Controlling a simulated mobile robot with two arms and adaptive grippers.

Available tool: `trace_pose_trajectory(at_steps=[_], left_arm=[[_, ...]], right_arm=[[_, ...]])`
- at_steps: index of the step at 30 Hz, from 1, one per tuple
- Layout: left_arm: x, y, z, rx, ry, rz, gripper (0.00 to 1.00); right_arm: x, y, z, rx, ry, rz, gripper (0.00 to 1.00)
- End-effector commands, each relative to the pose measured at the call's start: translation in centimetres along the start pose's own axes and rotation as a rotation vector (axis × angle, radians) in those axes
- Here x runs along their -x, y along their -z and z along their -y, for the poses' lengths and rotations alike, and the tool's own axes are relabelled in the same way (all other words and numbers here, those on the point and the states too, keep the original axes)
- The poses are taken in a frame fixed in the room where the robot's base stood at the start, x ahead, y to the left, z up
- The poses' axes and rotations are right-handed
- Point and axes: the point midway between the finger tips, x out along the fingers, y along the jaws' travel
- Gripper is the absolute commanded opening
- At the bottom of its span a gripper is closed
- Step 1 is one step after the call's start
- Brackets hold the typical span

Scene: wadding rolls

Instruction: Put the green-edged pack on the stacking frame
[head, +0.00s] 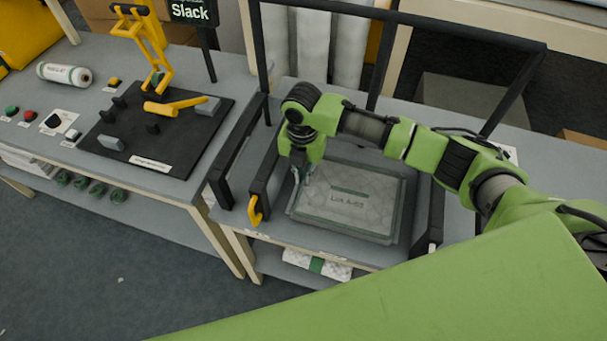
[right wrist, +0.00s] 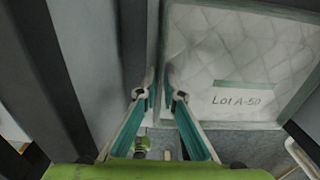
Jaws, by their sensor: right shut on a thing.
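The green-edged pack (head: 365,215), quilted and pale with a dull green border and a "Lot A" label, lies flat between the black bars of the stacking frame (head: 263,180). I cannot tell whether it rests fully or is held slightly up. It also fills the upper right of the right wrist view (right wrist: 240,55). My right gripper (head: 300,174) is shut on the pack's left edge, reaching down from above. Its teal fingers (right wrist: 159,97) show in the right wrist view, one on each side of that edge. My left gripper is not in view.
A yellow hook (head: 255,211) sits on the frame's front left bar. The left table holds a black mat (head: 170,140) with a yellow tool, a white roll (head: 64,74) and small coloured buttons. A "Slack" sign (head: 190,12) stands behind.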

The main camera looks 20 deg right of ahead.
Motion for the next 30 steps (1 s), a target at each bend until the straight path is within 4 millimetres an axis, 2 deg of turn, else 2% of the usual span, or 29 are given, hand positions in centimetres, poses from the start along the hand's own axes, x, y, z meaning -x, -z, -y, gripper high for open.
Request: trace_pose_trajectory(at_steps=[2,3,4,17,20,30], left_arm=[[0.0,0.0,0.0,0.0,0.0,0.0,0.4],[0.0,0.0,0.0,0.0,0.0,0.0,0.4],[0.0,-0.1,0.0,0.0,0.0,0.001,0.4],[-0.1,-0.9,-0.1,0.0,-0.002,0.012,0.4],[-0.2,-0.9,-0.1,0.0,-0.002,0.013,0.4],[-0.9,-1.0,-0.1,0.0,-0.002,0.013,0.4]], right_arm=[[-0.1,0.0,0.0,0.0,0.0,0.0,0.0],[-0.1,0.0,0.0,0.0,0.0,0.0,0.15],[-0.1,0.0,0.0,0.0,0.0,0.0,0.23],[0.5,-0.1,0.0,0.0,0.0,0.001,0.24],[1.9,-0.1,-0.1,0.001,-0.003,0.001,0.24],[8.9,-0.1,-0.1,0.0,-0.002,0.002,0.24]])
